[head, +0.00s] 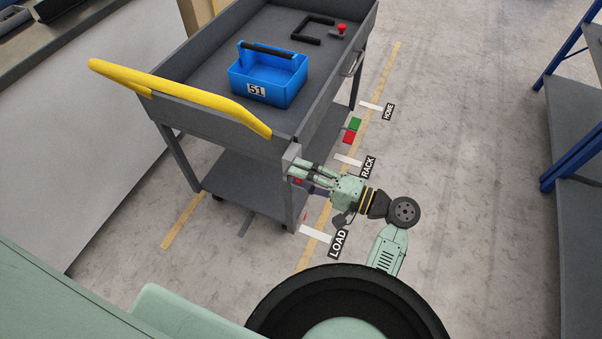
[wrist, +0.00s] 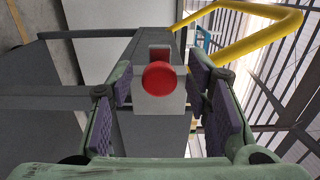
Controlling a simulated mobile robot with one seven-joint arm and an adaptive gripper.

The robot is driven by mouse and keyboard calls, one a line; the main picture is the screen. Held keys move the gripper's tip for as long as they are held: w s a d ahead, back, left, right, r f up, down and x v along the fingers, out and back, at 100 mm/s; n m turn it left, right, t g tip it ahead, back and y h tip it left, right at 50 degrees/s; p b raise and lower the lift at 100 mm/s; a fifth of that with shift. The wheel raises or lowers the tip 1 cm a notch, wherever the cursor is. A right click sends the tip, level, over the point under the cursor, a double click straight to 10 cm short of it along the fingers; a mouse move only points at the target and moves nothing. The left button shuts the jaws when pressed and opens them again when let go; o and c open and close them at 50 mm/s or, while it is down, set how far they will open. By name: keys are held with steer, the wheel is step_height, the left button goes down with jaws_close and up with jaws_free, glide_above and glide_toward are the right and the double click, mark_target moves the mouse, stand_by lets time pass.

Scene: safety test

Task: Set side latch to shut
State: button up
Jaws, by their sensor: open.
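The side latch shows in the wrist view as a round red knob (wrist: 158,78) on a light grey block (wrist: 160,106) at the cart's corner post. In the head view a grey bracket (head: 291,154) sits at the cart's near right corner, with my gripper (head: 293,172) reaching it from the right. In the wrist view my gripper (wrist: 163,92) is open, with one purple-padded finger on each side of the knob. Gaps show between the pads and the knob. The fingers largely hide the latch in the head view.
The grey cart (head: 190,118) has a yellow handle (head: 180,92) and carries a blue tote (head: 262,90) marked 51, a black handle (head: 300,32) and a red knob (head: 341,29). Floor labels read LOAD, RACK and HOME. Blue shelving (head: 570,155) stands right; floor between is clear.

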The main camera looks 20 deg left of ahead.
steer(key=shift+a, duration=0.25)
jaws_close()
stand_by(0.5)
